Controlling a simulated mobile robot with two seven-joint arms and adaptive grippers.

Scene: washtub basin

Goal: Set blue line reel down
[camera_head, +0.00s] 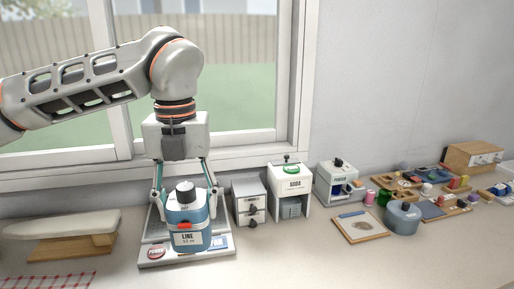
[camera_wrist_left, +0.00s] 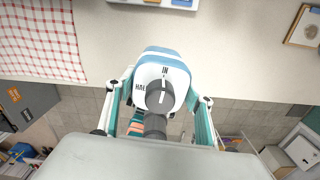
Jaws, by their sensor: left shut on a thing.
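The blue line reel (camera_head: 189,226) is upright, with a white label reading LINE, an orange tab and a dark knob on its white top. My left gripper (camera_head: 186,203) is shut on it, one teal-linked finger at each side. In the left wrist view the reel (camera_wrist_left: 163,75) sits between the fingers, with its top and knob toward the camera. It appears held in the air, nearer the counter's front edge than the white device (camera_head: 157,256) with a red button, which it partly hides in the head view. My right gripper is out of view.
A padded board (camera_head: 62,224) stands left, above a red-checked cloth (camera_head: 62,281). A grey drawer unit (camera_head: 249,201), a SODA dispenser (camera_head: 290,190) and a clipboard (camera_head: 360,227) stand right. Several small items crowd the far right. The front counter (camera_head: 290,262) is clear.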

